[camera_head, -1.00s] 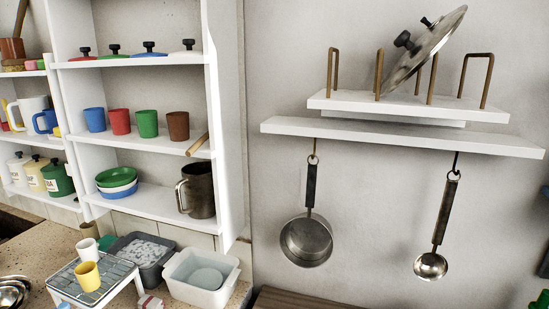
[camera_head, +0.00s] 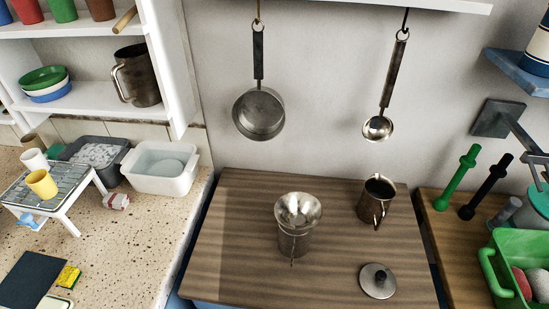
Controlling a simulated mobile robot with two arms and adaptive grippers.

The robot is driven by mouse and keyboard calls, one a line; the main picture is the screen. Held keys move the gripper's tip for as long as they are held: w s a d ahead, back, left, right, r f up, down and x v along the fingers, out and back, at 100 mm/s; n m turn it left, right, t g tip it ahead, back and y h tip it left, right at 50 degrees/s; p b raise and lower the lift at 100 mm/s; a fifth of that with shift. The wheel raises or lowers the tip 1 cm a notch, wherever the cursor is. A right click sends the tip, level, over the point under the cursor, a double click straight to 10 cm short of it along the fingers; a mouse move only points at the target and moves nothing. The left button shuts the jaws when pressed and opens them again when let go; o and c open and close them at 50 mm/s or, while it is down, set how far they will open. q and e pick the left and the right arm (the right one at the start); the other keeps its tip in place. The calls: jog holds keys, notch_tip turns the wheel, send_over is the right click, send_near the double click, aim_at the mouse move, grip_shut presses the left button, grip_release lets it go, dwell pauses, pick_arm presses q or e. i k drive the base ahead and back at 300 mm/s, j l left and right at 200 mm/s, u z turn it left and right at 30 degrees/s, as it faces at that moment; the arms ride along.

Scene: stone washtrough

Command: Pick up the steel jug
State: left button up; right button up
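A small steel jug (camera_head: 377,201) with a handle facing the front stands upright at the back right of the wooden top. Left of it, a metal vessel (camera_head: 293,243) stands with a wide steel funnel (camera_head: 298,209) in its mouth. A larger dark metal jug (camera_head: 141,77) with a handle on its left stands on the white shelf. I cannot tell for certain which of these the task calls the steel jug. Neither of my grippers is in view.
A round lid (camera_head: 378,281) lies on the wooden top (camera_head: 235,225). A saucepan (camera_head: 258,113) and ladle (camera_head: 378,127) hang above. A white basin (camera_head: 160,168) and a rack (camera_head: 47,190) with cups stand left. A green basket (camera_head: 520,250) stands right.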

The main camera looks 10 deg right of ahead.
aim_at(379, 191)
jog(key=z, duration=1.2)
